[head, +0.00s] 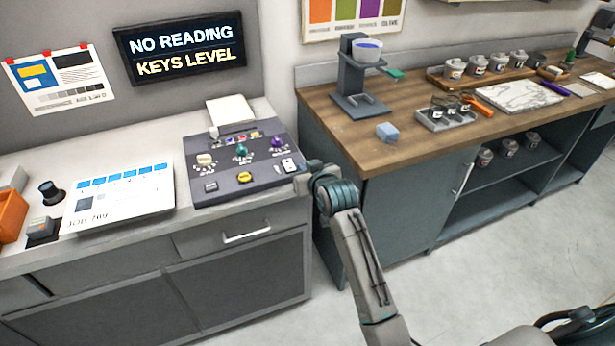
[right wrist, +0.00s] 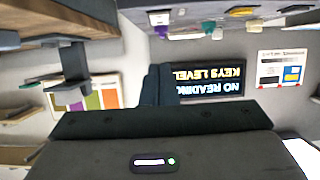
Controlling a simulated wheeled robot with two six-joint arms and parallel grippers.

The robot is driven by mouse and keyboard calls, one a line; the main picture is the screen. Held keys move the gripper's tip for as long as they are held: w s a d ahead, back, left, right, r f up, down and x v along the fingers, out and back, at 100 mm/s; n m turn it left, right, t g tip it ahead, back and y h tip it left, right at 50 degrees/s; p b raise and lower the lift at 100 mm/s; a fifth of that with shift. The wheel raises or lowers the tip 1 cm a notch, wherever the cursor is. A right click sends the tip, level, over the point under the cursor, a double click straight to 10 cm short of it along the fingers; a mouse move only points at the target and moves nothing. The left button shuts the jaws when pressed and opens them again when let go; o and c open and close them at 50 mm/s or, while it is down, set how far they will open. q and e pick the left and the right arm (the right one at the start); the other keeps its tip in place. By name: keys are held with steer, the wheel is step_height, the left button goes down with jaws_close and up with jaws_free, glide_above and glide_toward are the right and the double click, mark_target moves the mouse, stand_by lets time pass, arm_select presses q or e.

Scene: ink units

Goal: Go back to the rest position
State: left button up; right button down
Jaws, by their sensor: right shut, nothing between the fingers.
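My right arm reaches in from the bottom of the head view. Its gripper (head: 303,181) is at the right edge of the grey control panel (head: 222,187), by the gap between the two counters. Its fingers are small and partly hidden there; I cannot tell whether they touch the panel. In the right wrist view the dark fingers (right wrist: 157,84) are together with nothing held, and the picture is upside down. A lit sign (head: 187,48) above reads "NO READING KEYS LEVEL". My left gripper is not in view.
The floor (head: 500,250) at right is open.

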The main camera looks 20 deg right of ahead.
steer(key=shift+v, duration=0.9)
steer(key=shift+f, duration=0.1)
